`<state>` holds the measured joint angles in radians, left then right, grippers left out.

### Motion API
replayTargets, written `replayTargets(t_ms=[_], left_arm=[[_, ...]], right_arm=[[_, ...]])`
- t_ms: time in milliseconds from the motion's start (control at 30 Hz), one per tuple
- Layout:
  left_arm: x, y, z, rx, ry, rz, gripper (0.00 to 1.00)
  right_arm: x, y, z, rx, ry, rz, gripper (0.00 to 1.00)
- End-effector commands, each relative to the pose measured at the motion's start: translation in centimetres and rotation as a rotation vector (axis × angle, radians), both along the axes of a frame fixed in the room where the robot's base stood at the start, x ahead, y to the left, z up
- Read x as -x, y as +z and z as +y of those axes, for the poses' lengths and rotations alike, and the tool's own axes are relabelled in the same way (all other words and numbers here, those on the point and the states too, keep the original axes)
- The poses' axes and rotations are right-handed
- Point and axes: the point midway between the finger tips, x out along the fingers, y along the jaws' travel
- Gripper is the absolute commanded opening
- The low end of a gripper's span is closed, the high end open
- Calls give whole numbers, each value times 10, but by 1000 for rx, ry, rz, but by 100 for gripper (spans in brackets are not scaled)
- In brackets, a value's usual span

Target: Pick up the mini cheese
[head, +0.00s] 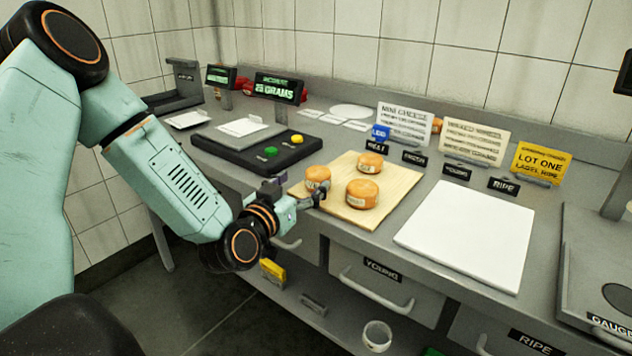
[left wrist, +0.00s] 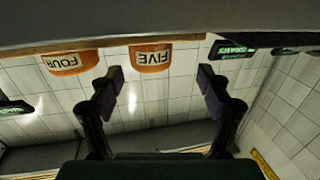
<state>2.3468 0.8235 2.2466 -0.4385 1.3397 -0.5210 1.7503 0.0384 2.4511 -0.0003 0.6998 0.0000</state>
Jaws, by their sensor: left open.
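Three small orange cheese wheels with pale labels stand on a wooden board (head: 395,178): a left one (head: 317,174), a front middle one (head: 362,194) and a back one (head: 371,162). I cannot tell which is the mini cheese. My left gripper (head: 298,191) is open and empty at the board's left front edge, close to the left wheel, partly overlapping it in the head view. The left wrist view is upside down. It shows the open fingers (left wrist: 160,88) and wheels labelled FOUR (left wrist: 72,62) and FIVE (left wrist: 150,58) beyond them. My right gripper is out of view.
A white sheet (head: 468,235) lies right of the board. A black scale (head: 258,148) with green and yellow buttons is behind left, with a display (head: 278,88). Sign cards (head: 405,122) and a yellow card (head: 540,162) stand along the back. A YOUNG drawer (head: 385,285) is below.

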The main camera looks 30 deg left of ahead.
Motion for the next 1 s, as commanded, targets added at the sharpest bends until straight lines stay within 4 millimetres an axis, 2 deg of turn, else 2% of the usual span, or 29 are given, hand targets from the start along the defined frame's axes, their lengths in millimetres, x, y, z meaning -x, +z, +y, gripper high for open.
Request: replayTargets(t_ms=[167,500,767,1000], left_arm=[[-13,-2,-1,-5,-3,-1,78],[-54,-4,-1,-4,-2,-1,78],[-57,-3,-1,0,-1,0,78],[-57,-3,-1,0,-1,0,59]], right_arm=[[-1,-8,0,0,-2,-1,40],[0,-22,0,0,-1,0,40],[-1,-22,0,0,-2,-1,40],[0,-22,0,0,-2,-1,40]])
